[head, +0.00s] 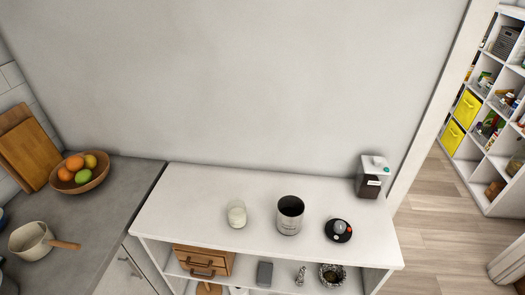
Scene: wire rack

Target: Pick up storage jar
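What looks like the storage jar (370,184) stands upright at the right back of the white shelf unit's top (190,200), close to the wall. It is squarish, with a pale upper part, dark contents or a dark lower part, and a small white label. An open silver cylinder (289,218) with a dark inside stands near the middle of the same top; I cannot rule out that this is the jar instead. Neither of my grippers is in the head view.
A cream candle-like cup (237,214) and a black round dish (338,230) with small balls stand on the top. A grey counter at left holds a fruit bowl (80,175) and a saucepan (32,241). Wooden floor (435,240) is clear at right.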

